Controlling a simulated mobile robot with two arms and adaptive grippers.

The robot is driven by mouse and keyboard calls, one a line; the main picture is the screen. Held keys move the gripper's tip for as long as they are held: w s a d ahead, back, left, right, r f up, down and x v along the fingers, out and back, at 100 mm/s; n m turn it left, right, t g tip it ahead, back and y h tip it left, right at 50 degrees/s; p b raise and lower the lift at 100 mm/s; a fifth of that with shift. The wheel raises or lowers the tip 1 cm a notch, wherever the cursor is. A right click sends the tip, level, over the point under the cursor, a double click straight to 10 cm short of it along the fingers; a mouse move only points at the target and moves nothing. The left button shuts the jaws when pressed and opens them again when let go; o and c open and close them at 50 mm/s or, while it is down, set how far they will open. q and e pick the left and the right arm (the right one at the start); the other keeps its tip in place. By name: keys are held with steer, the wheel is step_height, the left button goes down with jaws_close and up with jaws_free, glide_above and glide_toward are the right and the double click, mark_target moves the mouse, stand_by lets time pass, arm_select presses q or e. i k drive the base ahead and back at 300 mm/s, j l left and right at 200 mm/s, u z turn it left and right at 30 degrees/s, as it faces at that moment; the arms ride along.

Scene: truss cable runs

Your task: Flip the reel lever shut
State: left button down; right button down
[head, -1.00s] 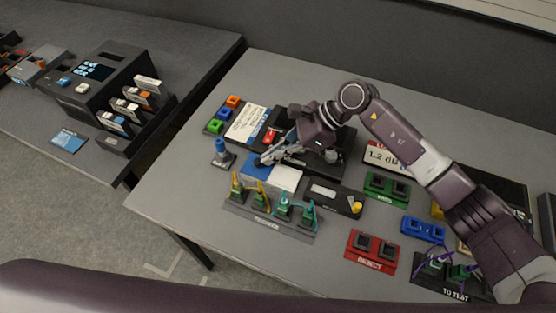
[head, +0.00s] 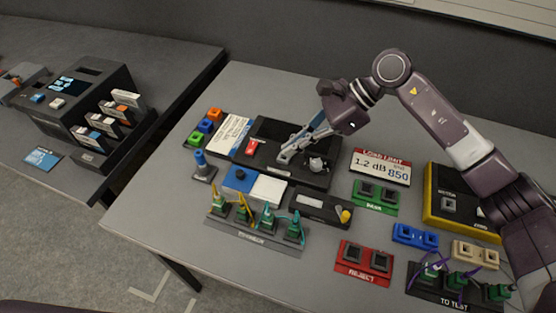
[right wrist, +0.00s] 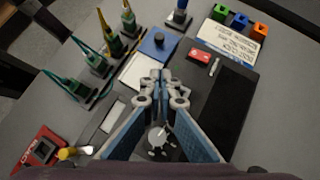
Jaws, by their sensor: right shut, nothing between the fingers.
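The long black unit (head: 277,131) stands at the back of the table. A small red part (head: 251,147) with a thin pale bar (head: 258,141) sits at its left end; both also show in the right wrist view, the red part (right wrist: 199,55) beside the bar (right wrist: 214,67). I cannot tell for sure which part is the reel lever. A round pale hub (head: 317,164) is at the unit's right end, partly behind my fingers in the right wrist view (right wrist: 157,138). My right gripper (head: 284,157) is shut and empty above the unit's front middle, right of the red part. My left gripper is out of view.
A blue box (head: 237,179) and a white block (head: 269,189) stand in front of the unit. A blue-topped post (head: 201,163) is to the left. A rack of green connectors (head: 255,238) is nearer. A limit sign (head: 382,166) stands right. Bare table lies at the front left.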

mark_target(344, 215)
steer(key=k+j, duration=0.25)
steer(key=k, duration=0.25)
steer(key=k+j, duration=0.2)
steer(key=k, duration=0.25)
steer(key=k+j, duration=0.25)
steer(key=k, duration=0.25)
